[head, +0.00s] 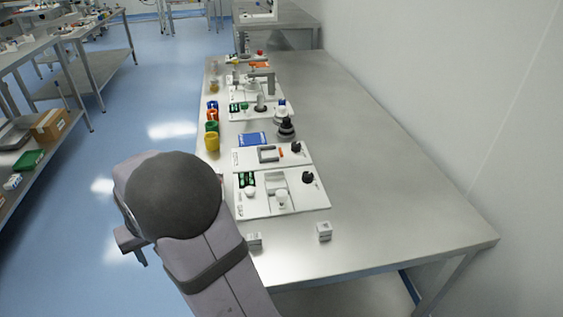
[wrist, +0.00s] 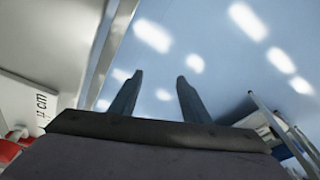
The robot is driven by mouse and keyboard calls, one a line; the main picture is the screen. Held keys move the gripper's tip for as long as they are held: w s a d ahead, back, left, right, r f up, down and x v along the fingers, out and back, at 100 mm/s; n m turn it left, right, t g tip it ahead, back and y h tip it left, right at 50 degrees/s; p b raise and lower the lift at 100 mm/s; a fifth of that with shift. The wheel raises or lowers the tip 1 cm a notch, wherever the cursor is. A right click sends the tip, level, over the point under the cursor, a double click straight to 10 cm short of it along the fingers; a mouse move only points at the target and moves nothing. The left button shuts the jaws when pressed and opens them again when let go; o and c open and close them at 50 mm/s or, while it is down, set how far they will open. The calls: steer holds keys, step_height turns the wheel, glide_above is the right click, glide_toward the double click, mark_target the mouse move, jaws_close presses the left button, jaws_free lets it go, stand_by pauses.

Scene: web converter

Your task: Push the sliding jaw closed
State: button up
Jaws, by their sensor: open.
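My gripper (wrist: 160,80) is open, with two dark fingers apart and nothing between them. In the head view the gripper (head: 132,246) hangs left of the steel table, over the blue floor. I cannot tell for sure which part is the sliding jaw. A white board (head: 246,164) in the middle of the table carries a grey frame-like fixture (head: 268,154), with a small orange piece and a black knob beside it. A nearer white board (head: 258,208) carries a grey block fixture (head: 277,184), a white knob and a black knob (head: 308,177). The gripper is apart from both boards.
Several coloured cups, including a yellow one (head: 212,142), line the table's left edge. A blue block (head: 252,139) and a dark stepped piece (head: 286,128) stand behind the boards. The table's right side is clear.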

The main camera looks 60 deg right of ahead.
steer(key=w+d+r+p, duration=0.2)
steer(key=d+r+p, duration=0.3)
steer(key=r, duration=0.2)
step_height(320, 180, up, 11)
steer(key=m+g+p, duration=0.3)
steer(key=m+p, duration=0.5)
steer(key=p, duration=1)
glide_above(282, 192)
steer(key=w, duration=0.1)
steer(key=shift+a+r, duration=0.15)
steer(key=shift+a, duration=0.1)
steer(key=shift+s+d+y+p, duration=0.25)
steer(key=shift+s+y+p, duration=0.1)
steer(key=shift+s, duration=0.15)
steer(key=shift+f+p, duration=1.25)
steer(key=shift+f, duration=2.45)
